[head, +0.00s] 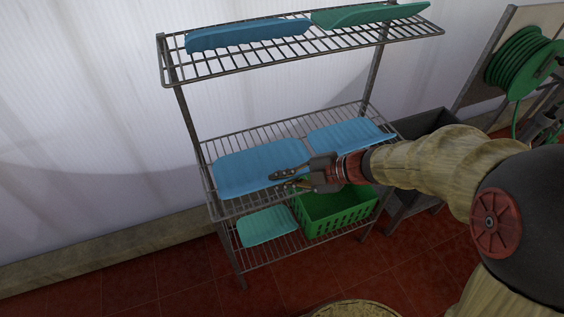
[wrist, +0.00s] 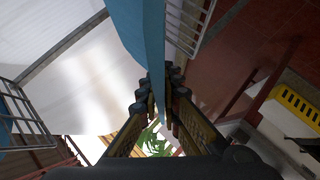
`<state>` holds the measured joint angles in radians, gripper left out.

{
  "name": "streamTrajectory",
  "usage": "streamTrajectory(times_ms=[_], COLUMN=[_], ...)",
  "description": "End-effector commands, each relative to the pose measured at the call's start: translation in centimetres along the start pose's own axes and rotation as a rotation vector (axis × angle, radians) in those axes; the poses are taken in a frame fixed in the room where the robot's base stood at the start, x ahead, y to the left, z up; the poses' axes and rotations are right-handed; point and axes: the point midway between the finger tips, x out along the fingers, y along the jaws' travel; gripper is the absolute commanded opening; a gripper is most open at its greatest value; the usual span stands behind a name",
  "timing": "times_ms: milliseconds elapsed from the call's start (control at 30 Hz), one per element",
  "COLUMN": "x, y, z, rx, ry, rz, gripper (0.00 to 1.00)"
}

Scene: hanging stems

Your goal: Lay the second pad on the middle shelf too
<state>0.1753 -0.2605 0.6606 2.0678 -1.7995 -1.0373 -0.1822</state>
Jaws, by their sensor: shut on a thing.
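My gripper (head: 281,181) is at the front edge of the middle shelf (head: 232,210) of a wire rack, shut on the front edge of the left blue pad (head: 255,168). In the wrist view the fingers pinch the edge of this blue pad (wrist: 142,30), seen nearly edge-on. The pad lies roughly flat at the middle shelf's level; whether it rests fully on the wires I cannot tell. Another blue pad (head: 350,136) lies on the right part of the middle shelf, partly behind my gripper and arm.
The top shelf (head: 250,65) holds a blue pad (head: 248,34) and a green pad (head: 368,14). The bottom shelf holds a teal pad (head: 267,226) and a green crate (head: 335,208). A dark bin (head: 428,124) and a green hose reel (head: 520,62) stand at the right.

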Motion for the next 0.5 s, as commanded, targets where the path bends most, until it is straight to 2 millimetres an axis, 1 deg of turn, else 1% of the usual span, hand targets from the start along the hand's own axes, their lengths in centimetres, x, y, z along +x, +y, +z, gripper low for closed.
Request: streamTrajectory(times_ms=[33,267,300,400,500], x=[1.1,4.4,5.1,6.5,7.5], y=[0.1,2.1,1.8,1.6,1.5], z=[1.2,5.4,6.1,7.7,8.9], rx=[0.0,0.0,0.003,0.002,0.001], ry=[0.001,0.001,0.001,0.001,0.0], rz=[-0.002,-0.001,-0.002,-0.002,-0.002], gripper=[0.0,0.0,0.0,0.0,0.0])
